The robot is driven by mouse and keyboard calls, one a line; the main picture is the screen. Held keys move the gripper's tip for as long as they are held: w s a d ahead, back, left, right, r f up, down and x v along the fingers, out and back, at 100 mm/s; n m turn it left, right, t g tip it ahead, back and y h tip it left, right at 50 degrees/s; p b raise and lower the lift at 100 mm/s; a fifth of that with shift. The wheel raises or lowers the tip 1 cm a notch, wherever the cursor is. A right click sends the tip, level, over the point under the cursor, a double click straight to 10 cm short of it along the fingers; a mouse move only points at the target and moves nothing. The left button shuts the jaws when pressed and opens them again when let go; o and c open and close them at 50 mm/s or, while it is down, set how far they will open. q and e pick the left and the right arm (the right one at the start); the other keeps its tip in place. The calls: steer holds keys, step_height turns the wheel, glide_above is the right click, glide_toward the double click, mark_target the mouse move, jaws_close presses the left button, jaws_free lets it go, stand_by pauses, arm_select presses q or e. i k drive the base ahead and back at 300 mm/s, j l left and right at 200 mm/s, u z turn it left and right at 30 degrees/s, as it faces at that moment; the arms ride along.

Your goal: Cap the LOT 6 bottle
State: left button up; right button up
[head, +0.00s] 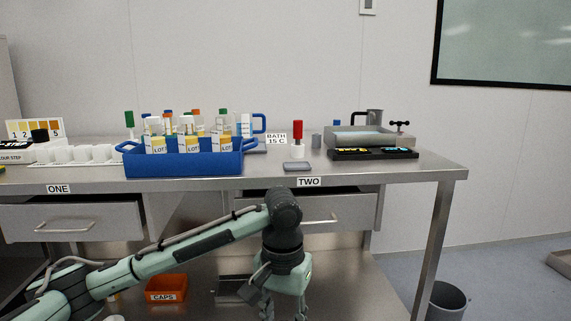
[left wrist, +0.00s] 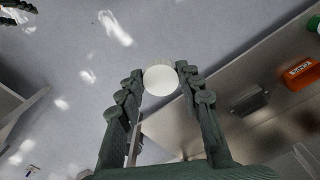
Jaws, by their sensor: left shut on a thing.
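The front bottles are the left one (head: 156,144), the middle one (head: 189,144) and the right one (head: 222,142). Their lot numbers are too small to read, so I cannot tell which is LOT 6. My left gripper (head: 268,312) hangs low in front of the bench, partly cut off. In the left wrist view its fingers are shut on a round white cap (left wrist: 160,80). Dark finger-like parts at the top left corner there look like my right gripper (left wrist: 20,7); its jaws are unclear.
An orange CAPS bin (head: 166,288) sits on the lower shelf; it also shows in the left wrist view (left wrist: 301,74). The bench front edge lies above my left gripper.

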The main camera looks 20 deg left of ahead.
mark_target(220, 133)
steer(key=i+l, duration=0.25)
steer(key=i, duration=0.2)
steer(key=u, duration=2)
